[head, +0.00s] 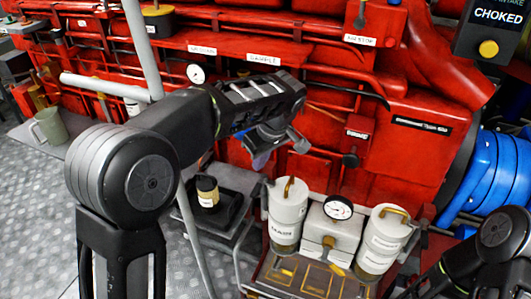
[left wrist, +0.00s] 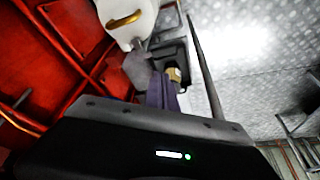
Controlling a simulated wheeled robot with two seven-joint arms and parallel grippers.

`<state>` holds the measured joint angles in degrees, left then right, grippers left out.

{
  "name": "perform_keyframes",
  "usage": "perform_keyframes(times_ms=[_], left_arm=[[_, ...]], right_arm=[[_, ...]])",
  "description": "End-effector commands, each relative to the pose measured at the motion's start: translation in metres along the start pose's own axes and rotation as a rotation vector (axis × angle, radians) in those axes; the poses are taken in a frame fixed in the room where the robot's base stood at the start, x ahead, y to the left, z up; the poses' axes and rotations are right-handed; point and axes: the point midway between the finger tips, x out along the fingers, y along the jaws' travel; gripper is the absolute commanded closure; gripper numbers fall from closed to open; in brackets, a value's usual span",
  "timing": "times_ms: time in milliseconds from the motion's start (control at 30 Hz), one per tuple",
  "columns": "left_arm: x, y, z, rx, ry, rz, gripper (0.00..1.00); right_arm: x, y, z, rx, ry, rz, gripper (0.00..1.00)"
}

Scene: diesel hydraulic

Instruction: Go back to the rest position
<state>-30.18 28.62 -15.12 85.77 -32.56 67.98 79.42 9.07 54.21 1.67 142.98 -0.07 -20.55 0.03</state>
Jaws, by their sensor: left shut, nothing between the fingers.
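My left arm reaches in from the left across the head view, with its gripper (head: 272,143) in front of the red engine (head: 330,115). The left gripper's fingers are together and hold nothing. In the left wrist view the shut fingers (left wrist: 160,88) show beyond the dark gripper body.
A white block with a pressure gauge (head: 338,207) stands between the left canister and a right white canister (head: 382,240) on a tray. A grey pole (head: 143,50) rises beside my left arm. A green mug (head: 48,127) is at left. Blue coils (head: 495,180) are at right.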

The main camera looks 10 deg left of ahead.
Motion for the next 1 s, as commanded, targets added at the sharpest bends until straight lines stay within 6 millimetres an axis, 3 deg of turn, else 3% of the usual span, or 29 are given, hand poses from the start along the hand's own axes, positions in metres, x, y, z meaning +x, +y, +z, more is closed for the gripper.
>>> perform_keyframes(times_ms=[267, 367, 467, 567, 667, 800, 900, 1000], left_arm=[[0.011, 0.001, 0.007, 0.030, -0.017, 0.002, 1.00], [0.035, 0.001, 0.021, 0.090, -0.054, 0.011, 1.00], [0.072, 0.000, 0.047, 0.184, -0.116, 0.032, 1.00], [0.119, -0.007, 0.085, 0.299, -0.202, 0.073, 1.00], [0.170, -0.026, 0.138, 0.416, -0.306, 0.139, 1.00], [0.228, -0.072, 0.227, 0.546, -0.440, 0.276, 1.00], [0.248, -0.112, 0.286, 0.599, -0.486, 0.372, 1.00], [0.252, -0.148, 0.327, 0.633, -0.488, 0.435, 1.00]], right_arm=[[-0.001, 0.000, 0.000, 0.000, 0.000, 0.000, 0.64], [-0.002, -0.001, 0.000, 0.000, 0.000, 0.000, 0.64], [-0.004, -0.001, 0.000, 0.000, 0.000, 0.000, 0.64], [-0.006, -0.002, 0.000, 0.000, 0.000, 0.000, 0.64], [-0.009, -0.003, 0.000, 0.000, 0.000, 0.000, 0.64], [-0.014, -0.005, 0.000, 0.001, 0.000, 0.000, 0.64], [-0.017, -0.007, 0.000, 0.001, -0.001, 0.000, 0.64], [-0.020, -0.008, 0.000, 0.001, -0.001, 0.000, 0.64]])
